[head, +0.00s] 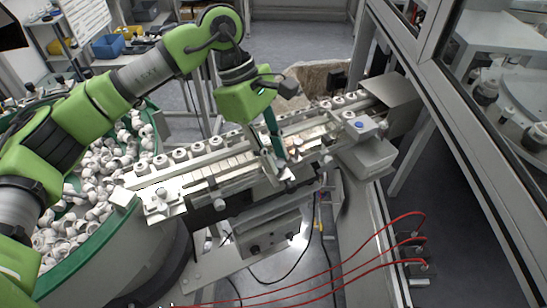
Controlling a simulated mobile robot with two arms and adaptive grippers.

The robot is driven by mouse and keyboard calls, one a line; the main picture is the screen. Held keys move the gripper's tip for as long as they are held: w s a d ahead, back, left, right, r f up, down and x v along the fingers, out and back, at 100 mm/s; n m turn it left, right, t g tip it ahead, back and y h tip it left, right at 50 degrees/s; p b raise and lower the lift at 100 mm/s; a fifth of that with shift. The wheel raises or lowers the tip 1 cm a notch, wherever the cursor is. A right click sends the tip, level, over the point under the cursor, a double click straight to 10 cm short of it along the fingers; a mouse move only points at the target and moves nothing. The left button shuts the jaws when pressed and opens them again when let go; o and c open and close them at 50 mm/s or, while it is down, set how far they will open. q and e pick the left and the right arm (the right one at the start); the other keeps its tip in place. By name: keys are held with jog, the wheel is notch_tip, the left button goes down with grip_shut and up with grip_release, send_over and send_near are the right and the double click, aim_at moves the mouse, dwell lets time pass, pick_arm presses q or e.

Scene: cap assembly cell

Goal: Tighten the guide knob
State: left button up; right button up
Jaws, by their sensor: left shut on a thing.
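My left arm comes in from the left, and its green gripper (277,158) reaches down to the front side of the conveyor guide rail (224,176). Its dark teal fingers are shut at the rail. The guide knob is at the fingertips and mostly hidden by them, so its turn position cannot be told. A dark knob (220,204) shows lower on the front of the conveyor, left of the gripper and apart from it. My right gripper is not in view.
White caps stand in a row along the conveyor (181,155). A green-rimmed feeder bowl (80,262) full of caps is at the left. A box with a blue button (359,125) stands right of the gripper. Red hoses (350,272) cross the front, and a glazed frame (440,110) bounds the right.

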pick_arm(q)
jog(key=o, duration=1.1)
jog(key=v, duration=1.2)
